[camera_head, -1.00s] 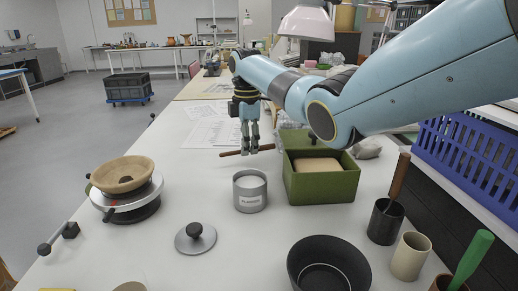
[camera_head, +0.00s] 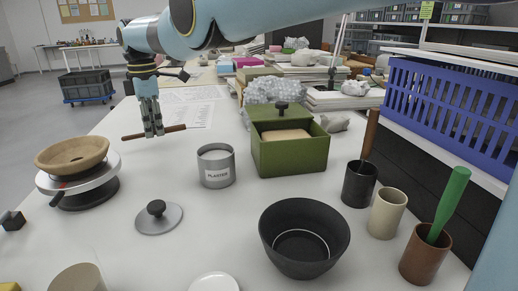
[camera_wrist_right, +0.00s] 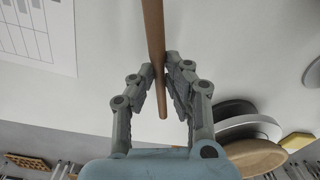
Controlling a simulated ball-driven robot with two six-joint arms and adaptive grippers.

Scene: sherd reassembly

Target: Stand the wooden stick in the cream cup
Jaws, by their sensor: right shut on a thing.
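My right gripper (camera_head: 153,131) is shut on a thin brown wooden stick (camera_head: 174,128) and holds it roughly level above the table. In the right wrist view the stick (camera_wrist_right: 153,40) runs between the fingertips (camera_wrist_right: 163,82), with a short end past them. The cream cup (camera_head: 386,213) stands upright at the right of the table, apart from the gripper, between a black cup (camera_head: 359,184) and a brown cup (camera_head: 425,256). No stick shows in the cream cup. My left gripper is not in view.
A grey plaster tin (camera_head: 216,168), a green box (camera_head: 291,152) and a black bowl (camera_head: 303,239) stand between the stick and the cups. The black cup holds a brown-handled tool, the brown cup a green one. A blue crate (camera_head: 450,110) is at right.

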